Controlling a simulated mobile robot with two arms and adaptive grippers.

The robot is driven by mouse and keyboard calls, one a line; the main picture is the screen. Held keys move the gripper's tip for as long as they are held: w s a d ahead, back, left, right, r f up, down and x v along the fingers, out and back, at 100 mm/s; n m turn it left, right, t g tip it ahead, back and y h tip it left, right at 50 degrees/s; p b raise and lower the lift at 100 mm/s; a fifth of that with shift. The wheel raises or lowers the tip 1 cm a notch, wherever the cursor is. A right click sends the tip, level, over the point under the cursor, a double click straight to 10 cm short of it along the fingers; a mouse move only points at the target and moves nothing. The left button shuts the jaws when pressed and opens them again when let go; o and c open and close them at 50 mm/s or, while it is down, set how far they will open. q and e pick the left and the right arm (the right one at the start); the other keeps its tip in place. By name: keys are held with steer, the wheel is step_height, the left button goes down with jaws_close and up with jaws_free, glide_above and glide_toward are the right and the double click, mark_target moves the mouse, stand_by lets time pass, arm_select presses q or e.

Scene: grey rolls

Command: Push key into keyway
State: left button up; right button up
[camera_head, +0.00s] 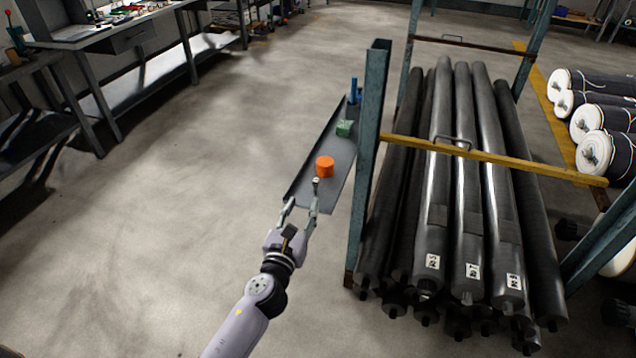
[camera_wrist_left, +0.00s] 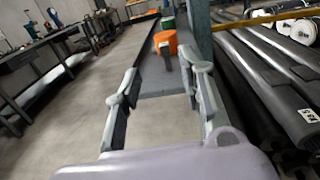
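An orange cylinder-like block (camera_head: 324,166) sits on a narrow grey shelf (camera_head: 304,184). It also shows in the left wrist view (camera_wrist_left: 166,40). A small grey metal piece (camera_head: 316,181), perhaps the key, is at its near side; it shows in the wrist view (camera_wrist_left: 164,50) too. I cannot tell whether it is in a keyway, and no slot is clear. My left gripper (camera_head: 301,204) is open and empty at the shelf's near end, its fingers pointing toward the orange block. It is short of the block. My right gripper is not in view.
A green block (camera_head: 344,128) and a blue item (camera_head: 354,90) stand farther along the shelf. A teal rack post (camera_head: 368,150) rises close on its right. Dark rolls (camera_head: 465,190) fill the rack beyond. Open floor lies left; workbenches (camera_head: 105,32) stand behind it.

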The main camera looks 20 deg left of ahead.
mark_target(315, 183)
arm_select(q)
steer(key=w, duration=0.5)
steer(key=shift+w+a, duration=0.1)
steer(key=shift+w, duration=0.2)
steer(key=w, duration=0.4)
steer(key=shift+w+d, duration=0.2)
steer(key=shift+d, duration=0.05)
steer(key=shift+w+f, duration=0.1)
steer(key=shift+w, duration=0.2)
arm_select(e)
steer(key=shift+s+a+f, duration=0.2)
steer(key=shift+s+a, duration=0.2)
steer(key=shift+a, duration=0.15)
arm_select(q)
jaws_close()
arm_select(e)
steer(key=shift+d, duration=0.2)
